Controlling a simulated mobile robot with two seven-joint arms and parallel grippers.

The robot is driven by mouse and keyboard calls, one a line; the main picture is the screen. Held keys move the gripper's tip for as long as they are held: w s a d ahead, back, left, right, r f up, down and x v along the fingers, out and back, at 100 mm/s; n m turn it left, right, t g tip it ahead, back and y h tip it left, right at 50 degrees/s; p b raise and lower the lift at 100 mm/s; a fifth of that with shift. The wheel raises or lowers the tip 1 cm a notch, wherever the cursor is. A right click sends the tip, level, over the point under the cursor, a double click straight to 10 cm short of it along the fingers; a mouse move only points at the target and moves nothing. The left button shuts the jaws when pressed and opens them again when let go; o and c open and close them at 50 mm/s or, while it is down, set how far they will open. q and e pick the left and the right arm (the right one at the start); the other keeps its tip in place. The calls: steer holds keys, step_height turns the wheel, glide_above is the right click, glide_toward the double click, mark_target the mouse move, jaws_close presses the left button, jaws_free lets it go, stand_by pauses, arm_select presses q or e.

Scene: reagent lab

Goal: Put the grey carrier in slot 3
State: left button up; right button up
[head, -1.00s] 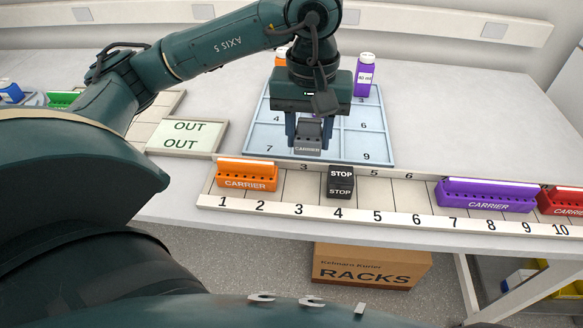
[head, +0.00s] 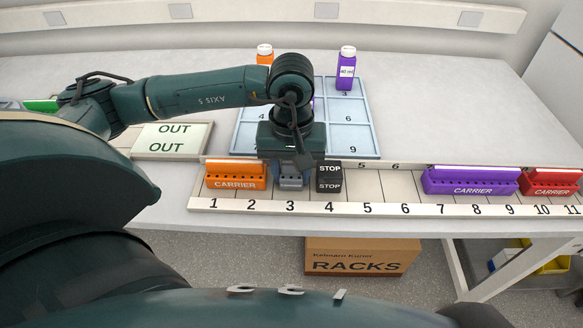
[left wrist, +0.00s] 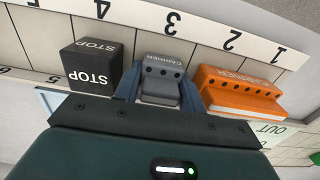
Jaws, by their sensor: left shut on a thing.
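The grey carrier (head: 291,181) is in slot 3 of the numbered rail (head: 300,207), between the orange carrier (head: 236,182) and the black STOP block (head: 329,183). My left gripper (head: 291,168) is shut on it from above. In the left wrist view the grey carrier (left wrist: 161,76) sits between the blue fingers, in line with number 3. Small gaps show to the orange carrier (left wrist: 240,92) and the STOP block (left wrist: 92,68). Whether it rests fully on the rail floor is hard to tell. My right gripper is not in view.
The orange carrier spans slots 1 and 2; the STOP block fills slot 4. Slots 5 and 6 are empty. A purple carrier (head: 470,182) and a red carrier (head: 550,183) stand further right. A blue gridded tray (head: 352,135) with bottles lies behind. An OUT mat (head: 172,140) lies left.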

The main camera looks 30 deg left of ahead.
arm_select(q)
steer(key=shift+f, duration=0.1)
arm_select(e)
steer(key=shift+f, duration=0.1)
arm_select(q)
steer(key=shift+f+b, duration=0.2)
steer(key=shift+b, duration=0.15)
steer(key=o, duration=0.7)
steer(key=shift+r, duration=0.1)
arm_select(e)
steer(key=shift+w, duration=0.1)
arm_select(q)
steer(key=shift+r, duration=0.15)
steer(key=shift+r+p, duration=0.25)
steer(key=shift+p, duration=0.15)
step_height(320, 180, up, 11)
steer(key=shift+f+b, duration=0.15)
steer(key=shift+b, duration=0.4)
steer(key=shift+r, duration=0.45)
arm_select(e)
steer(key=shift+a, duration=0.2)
